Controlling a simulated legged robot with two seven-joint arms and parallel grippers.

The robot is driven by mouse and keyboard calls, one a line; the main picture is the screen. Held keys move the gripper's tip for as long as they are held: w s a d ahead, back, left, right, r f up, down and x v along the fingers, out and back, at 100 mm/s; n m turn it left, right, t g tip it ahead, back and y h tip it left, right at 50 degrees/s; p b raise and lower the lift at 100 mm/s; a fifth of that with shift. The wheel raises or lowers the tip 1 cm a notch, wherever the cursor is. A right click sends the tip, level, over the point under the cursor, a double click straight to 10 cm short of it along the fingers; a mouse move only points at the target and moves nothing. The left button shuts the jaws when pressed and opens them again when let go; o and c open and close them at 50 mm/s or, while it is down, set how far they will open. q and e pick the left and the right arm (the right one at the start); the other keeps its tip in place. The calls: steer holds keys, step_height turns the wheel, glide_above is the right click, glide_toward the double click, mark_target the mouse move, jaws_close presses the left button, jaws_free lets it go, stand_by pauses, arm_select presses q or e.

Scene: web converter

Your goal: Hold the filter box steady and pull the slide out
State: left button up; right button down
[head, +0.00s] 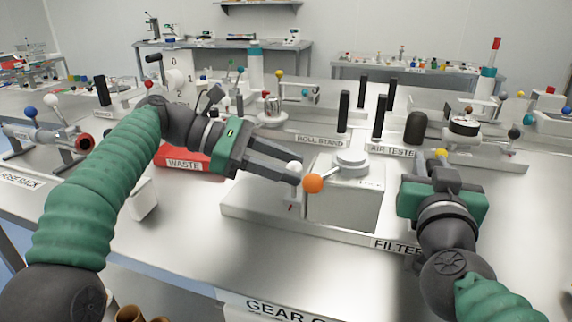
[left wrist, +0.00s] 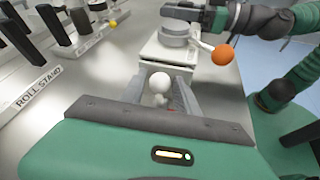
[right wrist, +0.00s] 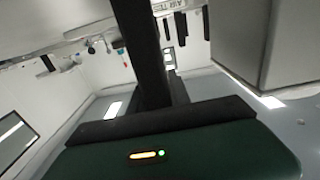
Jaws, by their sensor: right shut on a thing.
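The filter box (head: 345,210) is a grey metal block on a low base, with a round cap (head: 350,163) and a lever ending in an orange ball (head: 313,183). A white ball knob (left wrist: 160,83) at its left side, seemingly the slide's handle, also shows in the head view (head: 295,167). My left gripper (left wrist: 165,92) is open, its fingers on either side of the knob. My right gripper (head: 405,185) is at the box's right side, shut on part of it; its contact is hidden. In the right wrist view a grey block, apparently the box (right wrist: 275,40), fills the right.
A red waste tray (head: 185,160) lies behind my left arm. The roll stand (head: 343,112), with black posts, and the air tester (head: 415,128) stand behind the box.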

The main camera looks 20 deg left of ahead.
arm_select(q)
steer(key=shift+c, duration=0.5)
jaws_close()
stand_by(0.8)
